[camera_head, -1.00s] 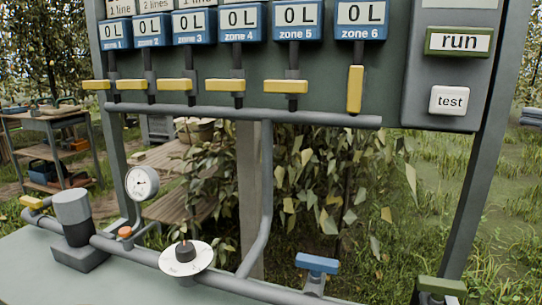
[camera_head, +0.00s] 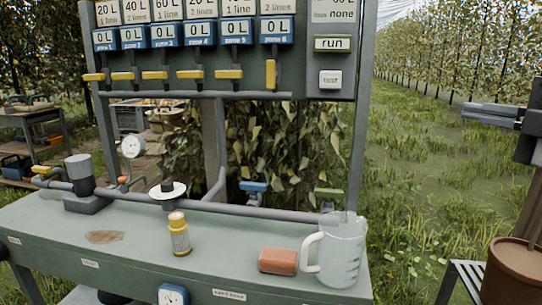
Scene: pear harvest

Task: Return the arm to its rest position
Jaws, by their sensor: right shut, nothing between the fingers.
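My right gripper (camera_head: 472,112) is at the right edge, up in the air and pointing left. Its fingers are shut with nothing between them, and it is clear of the panel and the bench. Part of my right arm is cut off by the picture's edge. My left gripper is not in view.
The irrigation panel (camera_head: 340,75) stands behind a green bench (camera_head: 130,262). A brown pot (camera_head: 512,272) stands at lower right. Grass lies open between panel and gripper.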

